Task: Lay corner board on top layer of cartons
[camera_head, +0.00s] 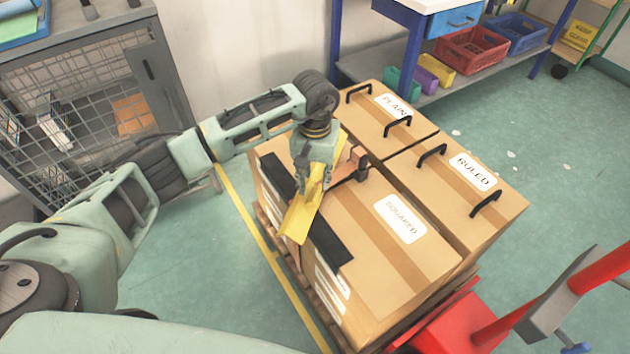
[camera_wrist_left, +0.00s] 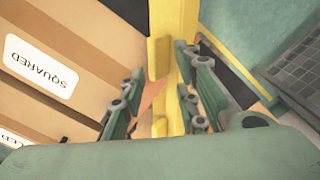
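A yellow corner board (camera_head: 301,217) lies slantwise over the left edge of the carton marked SQUARED (camera_head: 378,265). It also shows as an upright yellow strip in the left wrist view (camera_wrist_left: 178,28). The finger contact is partly hidden. A black strip (camera_head: 331,243) runs along the carton's left edge, partly covered by the board. Cartons marked PLAIN (camera_head: 365,97) and RULED (camera_head: 455,195) stand beside it. My right gripper is not in view.
The cartons stand on a wooden pallet (camera_head: 322,310). Black handles rise from the PLAIN and RULED tops. A red metal frame (camera_head: 450,325) is at lower right. A mesh cabinet (camera_head: 80,110) stands left, and a workbench with bins (camera_head: 470,50) behind. Green floor is clear at right.

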